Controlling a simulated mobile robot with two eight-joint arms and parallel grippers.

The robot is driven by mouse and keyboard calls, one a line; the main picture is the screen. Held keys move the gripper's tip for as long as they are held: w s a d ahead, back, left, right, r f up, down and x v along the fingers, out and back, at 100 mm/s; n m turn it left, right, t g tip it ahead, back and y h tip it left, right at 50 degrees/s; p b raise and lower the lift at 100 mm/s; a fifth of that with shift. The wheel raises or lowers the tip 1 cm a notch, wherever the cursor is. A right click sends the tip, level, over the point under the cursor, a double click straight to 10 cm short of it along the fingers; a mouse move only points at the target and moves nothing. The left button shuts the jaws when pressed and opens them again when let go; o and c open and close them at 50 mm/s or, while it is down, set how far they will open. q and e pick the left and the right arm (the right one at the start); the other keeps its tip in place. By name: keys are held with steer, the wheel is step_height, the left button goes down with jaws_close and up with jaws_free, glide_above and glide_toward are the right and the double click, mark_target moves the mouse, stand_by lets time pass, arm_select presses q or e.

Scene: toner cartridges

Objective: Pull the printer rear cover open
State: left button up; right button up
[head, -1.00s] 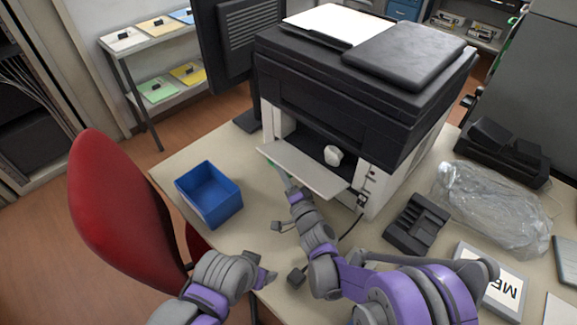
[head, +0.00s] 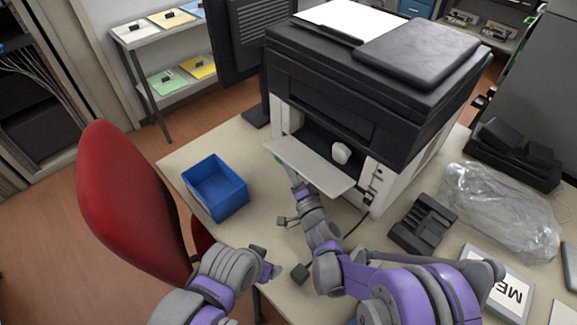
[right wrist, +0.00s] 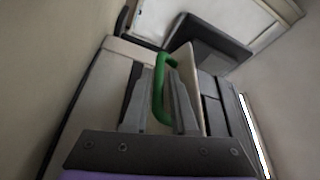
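The printer (head: 360,90) stands on the table. Its rear cover (head: 308,166), a pale flap, is swung out and down from the body, with the cavity behind it exposed. My right gripper (head: 297,184) is at the flap's outer side, just below its front edge. In the right wrist view a green handle (right wrist: 158,85) on the flap passes between the fingers of the right gripper (right wrist: 163,85). The fingers stand apart on either side of it, with a small gap seen. My left gripper (head: 272,268) is near the table's front edge, away from the printer; its fingers are unclear.
A blue bin (head: 215,188) stands left of the printer. A black tray (head: 422,222) and a clear plastic bag (head: 500,208) lie to the right. A dark cable and small blocks lie near my right arm. A red chair (head: 125,200) stands at the left table edge.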

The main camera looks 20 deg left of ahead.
steer(key=shift+s, duration=0.1)
arm_select(q)
steer(key=shift+f, duration=0.3)
arm_select(e)
steer(key=v, duration=0.7)
steer(key=shift+s+d, duration=0.15)
steer(key=shift+d, duration=0.05)
